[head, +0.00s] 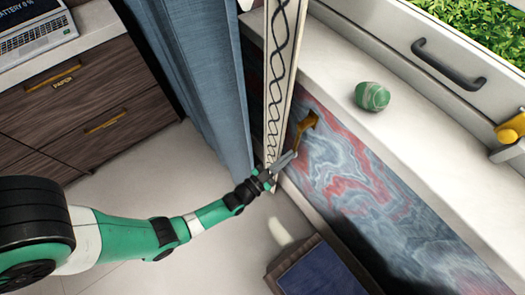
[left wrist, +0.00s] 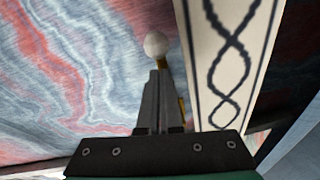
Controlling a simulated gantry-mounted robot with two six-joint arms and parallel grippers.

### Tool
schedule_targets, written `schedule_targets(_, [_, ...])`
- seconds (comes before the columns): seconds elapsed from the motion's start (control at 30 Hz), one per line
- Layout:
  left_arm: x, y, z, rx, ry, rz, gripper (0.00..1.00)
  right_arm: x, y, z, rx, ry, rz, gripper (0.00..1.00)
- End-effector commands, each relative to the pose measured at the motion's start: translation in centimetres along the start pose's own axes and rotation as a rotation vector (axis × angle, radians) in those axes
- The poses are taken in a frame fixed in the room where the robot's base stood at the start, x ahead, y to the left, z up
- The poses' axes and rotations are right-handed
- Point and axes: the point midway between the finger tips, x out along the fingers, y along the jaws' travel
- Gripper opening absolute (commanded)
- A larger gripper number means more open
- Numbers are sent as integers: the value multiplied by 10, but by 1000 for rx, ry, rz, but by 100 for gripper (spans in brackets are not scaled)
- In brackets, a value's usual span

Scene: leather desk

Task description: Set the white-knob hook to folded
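The white-knob hook (head: 303,124) is brass-coloured and fixed to the marbled wall panel below the sill. In the head view it sticks out and down from the panel. Its round white knob (left wrist: 155,45) shows clearly in the left wrist view, just beyond my fingertips, with a bit of brass neck. My left gripper (head: 290,159) is at the hook's outer end. In the left wrist view its fingers (left wrist: 159,85) are close together and appear closed on the neck below the knob. More brass shows beside the right finger. My right gripper is not in view.
A cream patterned strip (head: 283,60) hangs close beside the hook and gripper, with a blue curtain (head: 205,75) to its left. A green striped stone (head: 372,96) lies on the sill. A box with a blue top (head: 322,272) stands below. A drawer cabinet (head: 85,105) is at left.

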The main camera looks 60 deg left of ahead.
Motion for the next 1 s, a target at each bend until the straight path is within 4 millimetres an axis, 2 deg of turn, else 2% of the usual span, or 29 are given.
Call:
schedule_targets(0.33, [4, -1, -1, -4, -1, -2, 0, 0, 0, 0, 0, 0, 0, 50])
schedule_targets(0.47, [-1, 0, -1, -4, -3, -1, 0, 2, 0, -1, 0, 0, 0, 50])
schedule_targets(0.67, [-34, 0, -2, -4, -7, 0, 0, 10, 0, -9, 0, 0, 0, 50])
schedule_targets(0.8, [-69, 0, -1, -2, -11, 3, 0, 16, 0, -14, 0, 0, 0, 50])
schedule_targets(1.0, [-111, 0, -1, -2, -10, 3, 0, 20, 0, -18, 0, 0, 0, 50])
